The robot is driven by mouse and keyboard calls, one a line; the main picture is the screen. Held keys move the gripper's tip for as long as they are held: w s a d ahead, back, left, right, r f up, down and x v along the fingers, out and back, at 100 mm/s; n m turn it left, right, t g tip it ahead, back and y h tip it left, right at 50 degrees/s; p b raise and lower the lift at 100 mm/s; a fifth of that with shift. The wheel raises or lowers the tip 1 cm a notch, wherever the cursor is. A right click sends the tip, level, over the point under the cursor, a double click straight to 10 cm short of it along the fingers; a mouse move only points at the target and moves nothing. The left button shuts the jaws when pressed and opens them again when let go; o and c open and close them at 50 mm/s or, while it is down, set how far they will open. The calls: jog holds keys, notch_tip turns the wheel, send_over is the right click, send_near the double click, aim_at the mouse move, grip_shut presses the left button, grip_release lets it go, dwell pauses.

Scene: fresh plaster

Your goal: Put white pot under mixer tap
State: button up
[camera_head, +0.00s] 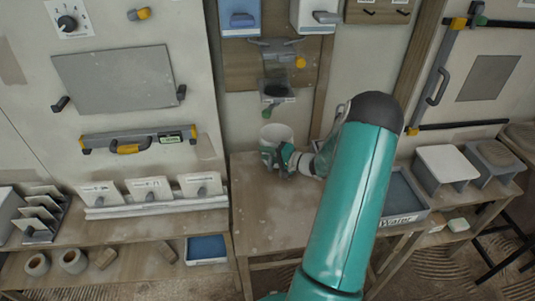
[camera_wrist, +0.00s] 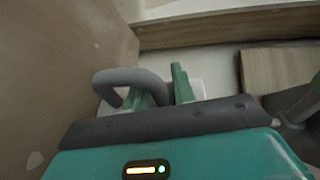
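The white pot (camera_head: 276,132) is at the back of the wooden table, against the wall in the head view. The mixer tap (camera_head: 268,111), with a green end, is on the wall just above it and slightly left. My gripper (camera_head: 280,160) is at the pot's near side and hides its lower part. In the wrist view, the pot's grey looped handle (camera_wrist: 118,78) passes between the green fingers of my gripper (camera_wrist: 162,92), which look closed on it. I cannot tell whether the pot's base touches the table.
A grey tray labelled Water (camera_head: 405,218) is on the right of the table, partly behind my arm. White tiles (camera_head: 150,189) stand in a rack at left. The table's front left (camera_head: 265,225) is clear.

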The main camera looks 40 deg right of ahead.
jog(key=shift+o, duration=0.7)
jog(key=shift+r, duration=0.2)
jog(key=v, duration=1.2)
jog(key=w+a+r+n+g+y, duration=0.15)
jog(key=a+r+n+g, duration=0.35)
jog(key=a, duration=0.8)
jog(key=w+a+r+n+g+y, duration=0.1)
jog(key=a+r+n+g+y, duration=0.15)
jog(key=a+r+g, duration=0.65)
jog(key=s+a+r+n+t+h, duration=0.2)
jog(key=s+a+r+n+h, duration=0.1)
jog(key=s+a, duration=0.3)
jog(key=s+a+r+n+t+h, duration=0.2)
jog(key=s+a, duration=0.5)
jog(key=a, duration=0.4)
notch_tip(320, 180, up, 3)
jog(key=n+h, duration=0.1)
jog(key=h, duration=0.2)
jog(key=shift+s, duration=0.2)
